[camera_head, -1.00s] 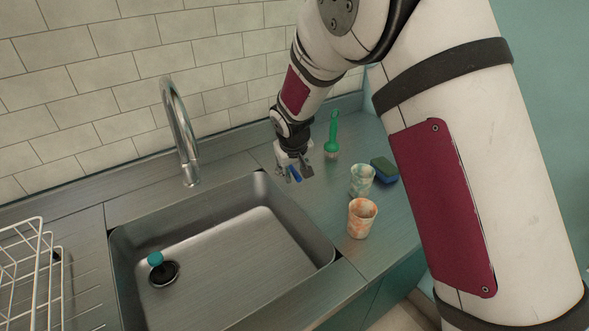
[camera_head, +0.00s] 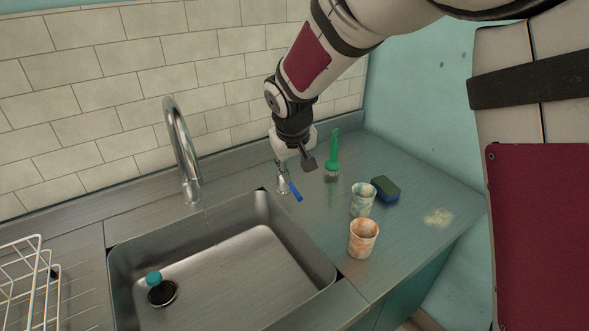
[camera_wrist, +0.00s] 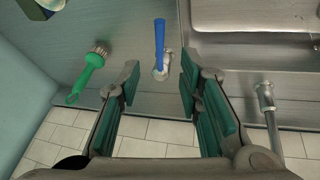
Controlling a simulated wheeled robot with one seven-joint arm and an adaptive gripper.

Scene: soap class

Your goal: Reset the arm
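My gripper (camera_head: 297,160) hangs over the counter behind the sink's right corner, pointing down. In the wrist view its two green-padded fingers (camera_wrist: 158,85) are spread apart with nothing between them. Below it stands a small metal fitting with a blue lever (camera_head: 295,191), which also shows beyond the fingers in the wrist view (camera_wrist: 159,42). The gripper looks clear of the lever.
A curved faucet (camera_head: 183,150) stands left of my gripper, behind the sink (camera_head: 318,262). A green brush (camera_head: 333,155), blue-green sponge (camera_head: 385,190) and two cups (camera_head: 362,200) (camera_head: 363,240) stand to the right. A pale stain (camera_head: 438,217) marks the counter. A white rack (camera_head: 30,270) is at left.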

